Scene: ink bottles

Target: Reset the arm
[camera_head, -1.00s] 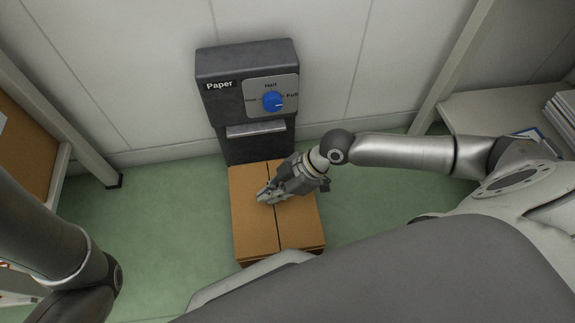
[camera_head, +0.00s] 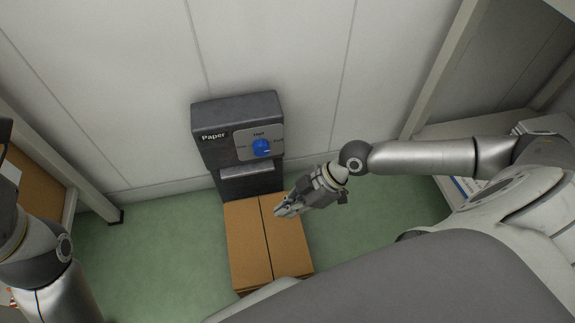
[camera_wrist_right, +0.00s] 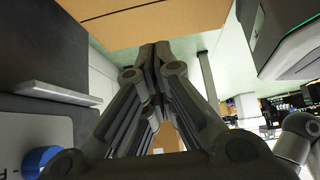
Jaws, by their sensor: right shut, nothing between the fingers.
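My right gripper (camera_head: 283,211) is shut and empty. In the head view it shows over the right part of the cardboard box (camera_head: 247,245), in front of the dark paper machine. Its closed fingers (camera_wrist_right: 155,50) fill the middle of the right wrist view. My right arm reaches in from the right. My left arm is at the left edge of the head view, but its gripper fingers do not show.
The dark machine labelled "Paper" (camera_head: 215,160) stands against the white wall, with a blue knob (camera_head: 261,148) that also shows in the right wrist view (camera_wrist_right: 38,160). A white shelf is at the right. Green floor (camera_head: 160,240) is clear beside the box.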

